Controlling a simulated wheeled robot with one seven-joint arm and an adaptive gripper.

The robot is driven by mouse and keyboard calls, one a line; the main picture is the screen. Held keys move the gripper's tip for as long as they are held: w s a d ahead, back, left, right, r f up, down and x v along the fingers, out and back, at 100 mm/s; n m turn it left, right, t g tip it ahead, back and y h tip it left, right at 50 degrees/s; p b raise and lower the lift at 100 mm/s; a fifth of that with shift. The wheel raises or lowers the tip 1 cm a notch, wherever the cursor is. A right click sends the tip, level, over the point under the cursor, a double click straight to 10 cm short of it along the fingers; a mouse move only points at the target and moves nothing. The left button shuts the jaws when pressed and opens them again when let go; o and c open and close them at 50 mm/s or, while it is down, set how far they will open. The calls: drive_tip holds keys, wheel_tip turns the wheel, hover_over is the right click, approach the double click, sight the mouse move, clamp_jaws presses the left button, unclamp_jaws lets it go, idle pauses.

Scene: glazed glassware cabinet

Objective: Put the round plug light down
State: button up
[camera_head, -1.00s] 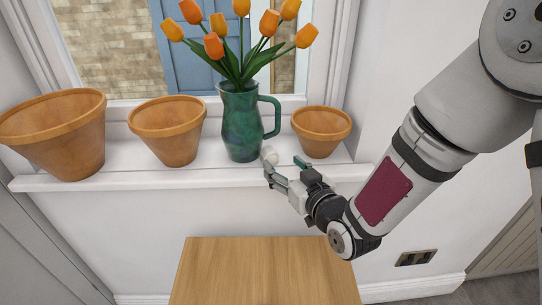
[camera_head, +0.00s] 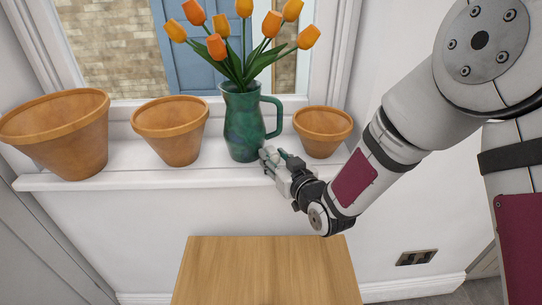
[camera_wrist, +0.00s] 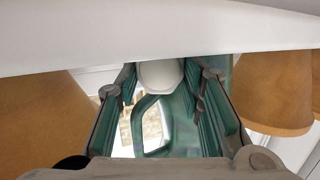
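The round plug light shows in the wrist view as a smooth white rounded shape (camera_wrist: 160,74) at the top centre, between the ends of my two fingers. A narrow gap seems to show on each side of it. My gripper (camera_head: 273,157) is open at the windowsill, just right of the foot of the green jug (camera_head: 243,125). In the head view the fingers largely hide the light, and I cannot tell whether it rests on the sill. The windowsill (camera_head: 110,178) runs across under the window.
Terracotta pots stand on the sill: a large one (camera_head: 60,140) and a middle one (camera_head: 172,138) left of the jug, and a small one (camera_head: 322,135) close to the right of my gripper. Orange tulips (camera_head: 240,45) fill the jug. A wooden tabletop (camera_head: 265,270) lies below, bare.

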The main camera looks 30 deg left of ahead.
drive_tip(key=shift+c, duration=1.1)
drive_tip(key=shift+r, duration=0.2)
